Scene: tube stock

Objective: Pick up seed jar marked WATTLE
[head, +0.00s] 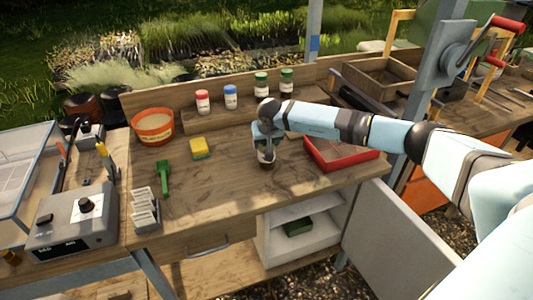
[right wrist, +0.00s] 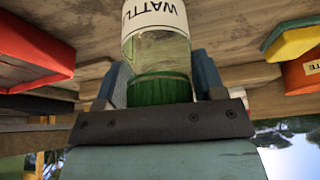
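The seed jar marked WATTLE (right wrist: 160,45) has clear glass, a white label and a green lid, and fills the middle of the right wrist view. My right gripper (right wrist: 160,82) has one finger on each side of it near the lid, and both appear to touch it. In the head view the jar (head: 265,154) is upright under my right gripper (head: 266,138), at the middle of the bench. Its top is hidden by the gripper. I cannot tell whether its base touches the bench. My left gripper is not in view.
A red tray (head: 341,154) lies just right of the jar. Several other jars, including one with a red lid (head: 203,102), stand on the back shelf. A yellow sponge (head: 200,148), a green scoop (head: 163,179) and an orange pot (head: 153,126) are to the left.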

